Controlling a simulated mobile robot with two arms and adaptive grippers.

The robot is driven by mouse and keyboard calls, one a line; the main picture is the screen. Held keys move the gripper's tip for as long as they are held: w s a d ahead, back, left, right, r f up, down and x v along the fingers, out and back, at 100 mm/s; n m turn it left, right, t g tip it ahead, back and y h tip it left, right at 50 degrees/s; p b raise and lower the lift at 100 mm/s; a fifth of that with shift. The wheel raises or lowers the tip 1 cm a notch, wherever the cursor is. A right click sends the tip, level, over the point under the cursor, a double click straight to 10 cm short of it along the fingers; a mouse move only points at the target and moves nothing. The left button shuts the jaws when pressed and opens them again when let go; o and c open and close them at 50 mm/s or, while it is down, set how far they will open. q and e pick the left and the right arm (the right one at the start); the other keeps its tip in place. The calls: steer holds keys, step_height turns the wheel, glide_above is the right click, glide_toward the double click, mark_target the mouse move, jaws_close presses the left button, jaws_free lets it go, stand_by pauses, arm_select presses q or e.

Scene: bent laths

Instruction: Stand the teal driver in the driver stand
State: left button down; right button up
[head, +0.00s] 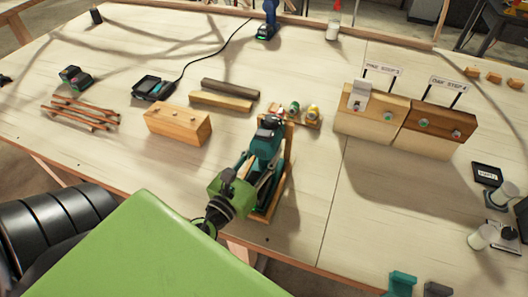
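The teal driver (267,142) is at the middle of the bench, with its dark end up. My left gripper (262,172) reaches in from the lower left, and its fingers are around the driver's lower part and look shut on it. A wooden stand (284,178) with an upright and a base is right behind and beside the driver. The gripper hides part of the driver and stand, so I cannot tell whether the driver rests in it.
A wooden block (178,124) and two laths (222,101) lie to the left, near several reddish strips (80,113). Small bottles (312,114) stand just behind the driver. Two signed wooden blocks (371,118) (436,128) stand to the right. The bench between them and the driver is clear.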

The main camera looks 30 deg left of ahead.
arm_select(q)
steer(key=shift+r, duration=0.1)
steer(key=c, duration=1.4)
jaws_free()
steer(key=shift+o, duration=0.2)
steer(key=shift+s+f, duration=0.1)
steer(key=shift+f, duration=0.2)
steer(key=s, duration=1.2)
steer(key=shift+d, duration=0.4)
